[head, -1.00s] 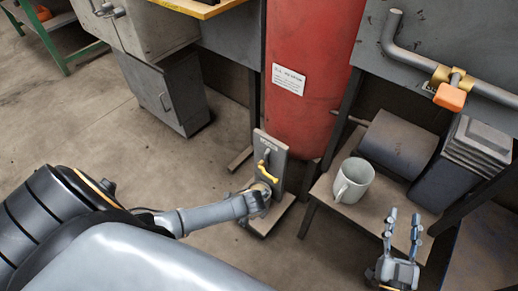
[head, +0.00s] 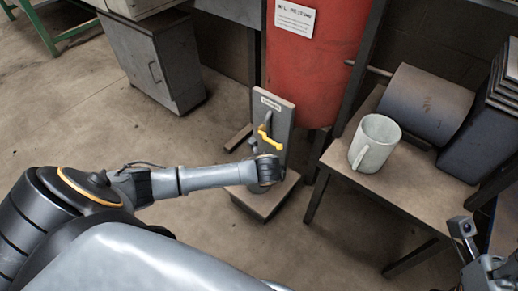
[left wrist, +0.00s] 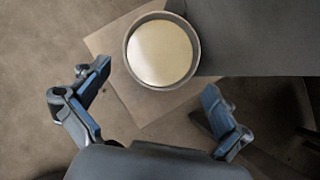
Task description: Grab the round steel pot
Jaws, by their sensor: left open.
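A round pot (left wrist: 162,50) with a grey rim and a pale cream inside shows from above in the left wrist view. It appears over a light brown board, beyond the fingertips and roughly between them. My left gripper (left wrist: 158,82) is open, its two blue-padded fingers wide apart and nothing between them. In the head view my left arm reaches to a wooden base by an upright grey panel (head: 283,112); I cannot make out the pot there. My right gripper (head: 480,240) is partly cut off at the lower right edge, with only one finger clear.
A grey mug (head: 375,143) stands on a low bench (head: 335,170) at the right, beside a dark cylinder (head: 425,105). A red tank (head: 320,70) stands behind the panel. A grey cabinet (head: 155,65) is at the back left.

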